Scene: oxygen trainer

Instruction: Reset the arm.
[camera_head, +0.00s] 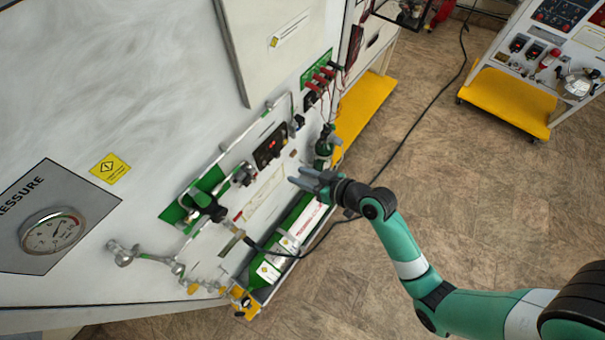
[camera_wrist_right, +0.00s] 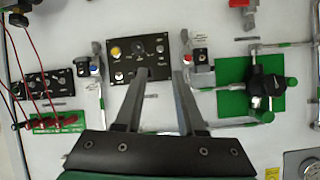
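My right arm (camera_head: 408,255) reaches in from the lower right of the head view, bent at its joints. My right gripper (camera_head: 297,176) is in front of the white trainer panel (camera_head: 110,60). In the right wrist view the gripper's two fingers (camera_wrist_right: 160,75) are apart with nothing between them. They point at a black control box (camera_wrist_right: 128,52) with a yellow button, and whether they touch the panel I cannot tell. My left gripper is not in view.
A black valve (camera_head: 205,203) sits on a green plate, left of the gripper. A pressure gauge (camera_head: 52,232) is at far left. A green cylinder (camera_head: 300,218) lies low along the panel. A black cable (camera_head: 425,115) crosses the floor. Open floor (camera_head: 480,200) lies right.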

